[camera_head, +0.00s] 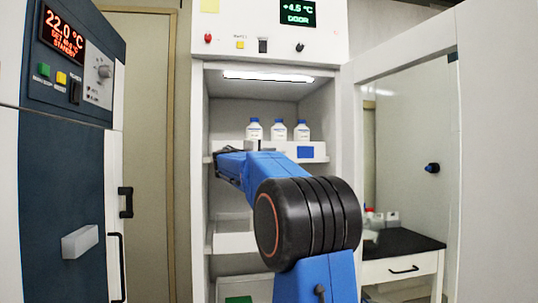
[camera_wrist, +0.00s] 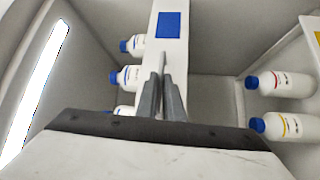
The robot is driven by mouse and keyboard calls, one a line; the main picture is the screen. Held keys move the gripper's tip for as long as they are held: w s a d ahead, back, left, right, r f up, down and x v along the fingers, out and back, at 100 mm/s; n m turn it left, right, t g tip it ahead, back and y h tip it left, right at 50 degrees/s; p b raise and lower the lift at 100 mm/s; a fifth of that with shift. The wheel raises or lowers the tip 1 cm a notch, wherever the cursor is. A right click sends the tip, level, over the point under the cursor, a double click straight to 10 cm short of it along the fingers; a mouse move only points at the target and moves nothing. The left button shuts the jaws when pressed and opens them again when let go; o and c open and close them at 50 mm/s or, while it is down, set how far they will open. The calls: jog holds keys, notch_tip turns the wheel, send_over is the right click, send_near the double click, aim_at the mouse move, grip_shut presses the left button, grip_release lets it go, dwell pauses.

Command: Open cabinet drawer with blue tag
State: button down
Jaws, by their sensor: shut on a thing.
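The white drawer with the blue tag (camera_head: 292,146) is the upper one in the open cabinet. Its blue tag (camera_head: 305,152) sits on the right part of its front, and the tag also shows at the top of the wrist view (camera_wrist: 168,25). White bottles with blue caps (camera_head: 277,131) stand upright in this drawer. My gripper (camera_wrist: 163,62) is at the drawer front, its fingers close together and shut on the drawer. The exact part between the fingers is hidden. In the head view my blue arm covers the left part of the drawer front.
A lower drawer (camera_head: 232,242) sits below, and a green tag (camera_head: 239,300) shows at the bottom. The cabinet's glass door (camera_head: 415,130) stands open at right. A blue-fronted machine (camera_head: 75,170) stands at left. More bottles (camera_wrist: 280,84) show at right in the wrist view.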

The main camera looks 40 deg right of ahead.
jog(key=s+a, duration=0.6)
jog(key=s, duration=0.3)
jog(key=s+a, duration=0.6)
jog(key=s, duration=0.4)
jog(key=shift+s, duration=0.3)
jog(key=c, duration=1.9)
grip_release()
jog(key=shift+a, duration=0.1)
jog(key=v, duration=1.7)
jog(key=shift+a+f, duration=0.15)
